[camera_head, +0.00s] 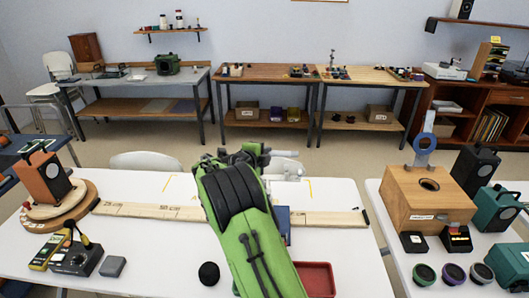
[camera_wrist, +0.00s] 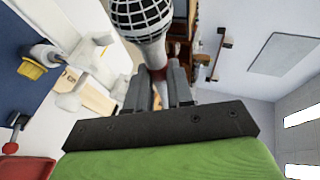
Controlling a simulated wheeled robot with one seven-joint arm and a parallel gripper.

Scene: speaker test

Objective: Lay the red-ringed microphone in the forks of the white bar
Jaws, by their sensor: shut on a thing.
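The microphone (camera_wrist: 142,14) has a silver mesh head and a pale handle. In the wrist view its head is at the top, and a dark red patch, perhaps its ring, shows just below. My gripper (camera_wrist: 158,82) is shut on the handle below the head. In the head view my gripper (camera_head: 250,156) is over the far part of the white table, and my green arm hides most of it and the microphone. The white bar (camera_head: 284,167) with fork-like ends is just right of my gripper. White parts, probably of this bar, show left of the fingers in the wrist view (camera_wrist: 75,98).
A long wooden rule (camera_head: 330,218) lies across the white table (camera_head: 165,255). A red tray (camera_head: 320,278) and a blue item (camera_head: 283,222) are partly behind my arm. An orange speaker (camera_head: 43,180) stands at left. A wooden box (camera_head: 428,200) stands on the right table.

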